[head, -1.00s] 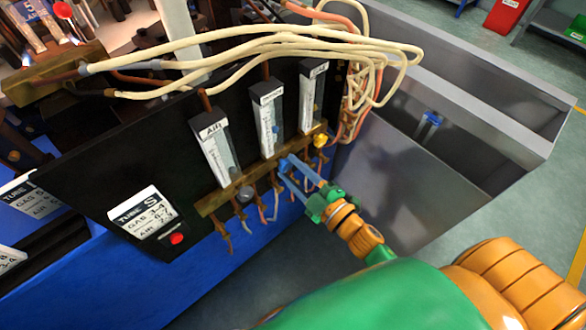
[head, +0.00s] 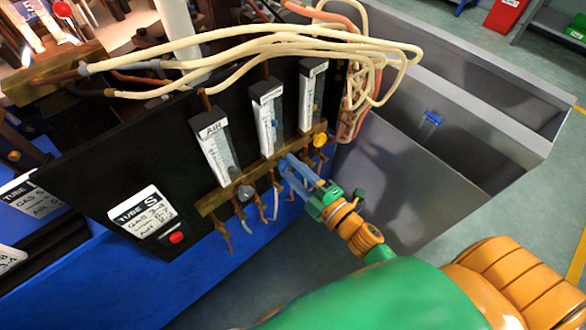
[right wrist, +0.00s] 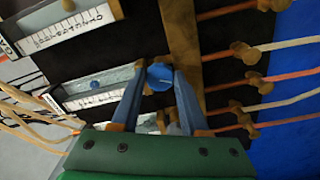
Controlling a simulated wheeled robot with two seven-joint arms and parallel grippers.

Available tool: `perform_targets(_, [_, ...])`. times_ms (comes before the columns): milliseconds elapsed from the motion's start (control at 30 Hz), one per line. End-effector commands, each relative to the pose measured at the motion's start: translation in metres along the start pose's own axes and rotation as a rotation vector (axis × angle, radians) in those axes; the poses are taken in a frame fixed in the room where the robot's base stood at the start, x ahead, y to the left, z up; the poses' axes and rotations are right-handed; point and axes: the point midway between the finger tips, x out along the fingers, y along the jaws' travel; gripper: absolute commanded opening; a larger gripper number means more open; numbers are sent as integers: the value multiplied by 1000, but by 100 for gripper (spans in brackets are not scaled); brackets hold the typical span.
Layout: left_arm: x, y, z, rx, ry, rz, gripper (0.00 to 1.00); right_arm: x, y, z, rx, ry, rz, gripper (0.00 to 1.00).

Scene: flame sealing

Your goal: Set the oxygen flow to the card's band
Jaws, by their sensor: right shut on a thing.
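My right gripper (head: 290,168) is shut on a blue round knob (right wrist: 160,76), which shows between its fingertips in the right wrist view. The knob is on the brass bar (head: 213,203), below the middle flowmeter (head: 268,118); in the head view the fingers mostly hide it. The flowmeter labelled AIR (head: 216,150) is to its left and a third flowmeter (head: 311,95) to its right. Small blue floats show in the tubes, but I cannot read their levels. The card (head: 142,212) reads TUBE S, GAS 3-4, a middle line that looks like 6-7, and AIR 2-3. My left gripper is not in view.
A grey knob (head: 245,193) and a yellow knob (head: 320,140) flank the gripped one. Cream hoses (head: 300,45) loop above the black panel. A red button (head: 176,237) is below the card. A grey metal bin (head: 400,165) stands to the right.

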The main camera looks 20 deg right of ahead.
Motion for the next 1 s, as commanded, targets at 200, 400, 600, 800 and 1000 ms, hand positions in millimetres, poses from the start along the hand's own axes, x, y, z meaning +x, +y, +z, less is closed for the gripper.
perform_targets(200, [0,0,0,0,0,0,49,0,-1,0,1,-1,-2,60])
perform_targets(400, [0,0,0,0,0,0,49,0,-1,0,1,0,-1,74])
perform_targets(600, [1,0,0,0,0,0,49,-7,-1,0,2,-1,-2,74])
perform_targets(800, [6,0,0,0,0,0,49,-50,-3,1,1,-2,-5,74])
perform_targets(1000, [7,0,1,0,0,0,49,-71,-1,0,1,-1,-2,74])
